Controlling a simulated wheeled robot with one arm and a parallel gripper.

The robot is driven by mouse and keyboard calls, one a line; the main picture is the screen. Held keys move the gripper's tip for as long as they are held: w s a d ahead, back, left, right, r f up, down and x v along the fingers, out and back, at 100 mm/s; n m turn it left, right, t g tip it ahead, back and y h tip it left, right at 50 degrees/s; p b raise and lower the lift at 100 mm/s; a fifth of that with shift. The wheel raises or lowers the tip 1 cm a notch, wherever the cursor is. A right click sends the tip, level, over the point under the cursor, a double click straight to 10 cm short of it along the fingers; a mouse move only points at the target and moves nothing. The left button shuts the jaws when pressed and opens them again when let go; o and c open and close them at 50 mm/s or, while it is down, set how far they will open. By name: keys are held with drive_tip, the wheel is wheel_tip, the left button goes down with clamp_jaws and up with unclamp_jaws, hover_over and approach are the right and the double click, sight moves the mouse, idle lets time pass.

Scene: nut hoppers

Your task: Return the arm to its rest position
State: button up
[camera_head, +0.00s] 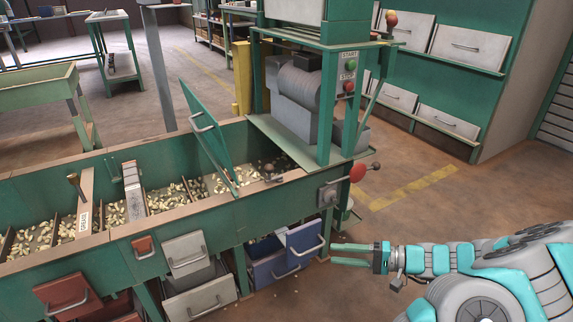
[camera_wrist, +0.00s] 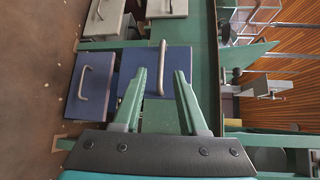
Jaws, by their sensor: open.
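My gripper (camera_head: 357,254) is at the lower right of the head view, at the end of my grey and teal arm, which reaches in from the right edge. Its two green fingers point left toward the blue drawers under the hopper bench (camera_head: 200,225). The fingers are apart with nothing between them. In the wrist view my gripper (camera_wrist: 158,85) is also open and empty, with a blue drawer (camera_wrist: 172,62) and its grey handle beyond the fingertips. I cannot tell the exact gap between the fingertips and the drawer.
The bench holds nuts in several compartments. A green hinged lid (camera_head: 205,130) stands tilted up. A red-knobbed lever (camera_head: 358,172) sticks out at the bench's right end, above my gripper. Green cabinets (camera_head: 440,60) stand behind. Brown floor (camera_head: 420,205) is open between bench and cabinets.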

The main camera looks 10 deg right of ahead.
drive_tip(key=s+a+r+n+g+h+p, duration=0.6)
drive_tip(key=s+a+r+g, duration=0.55)
drive_tip(key=a, duration=0.55)
drive_tip(key=s+d+r+t+h+p, duration=0.1)
drive_tip(key=s+d+r+h+p, duration=0.1)
drive_tip(key=s, duration=0.6)
drive_tip(key=s+d+r+t+h+p, duration=0.1)
drive_tip(key=s+d+r+h, duration=0.3)
drive_tip(key=s+r+h, duration=0.2)
wheel_tip(320, 180, up, 2)
drive_tip(key=s, duration=0.3)
drive_tip(key=shift+d+r+n+h+p, duration=0.15)
drive_tip(key=shift+n+h+p, duration=0.25)
drive_tip(key=shift+t, duration=0.25)
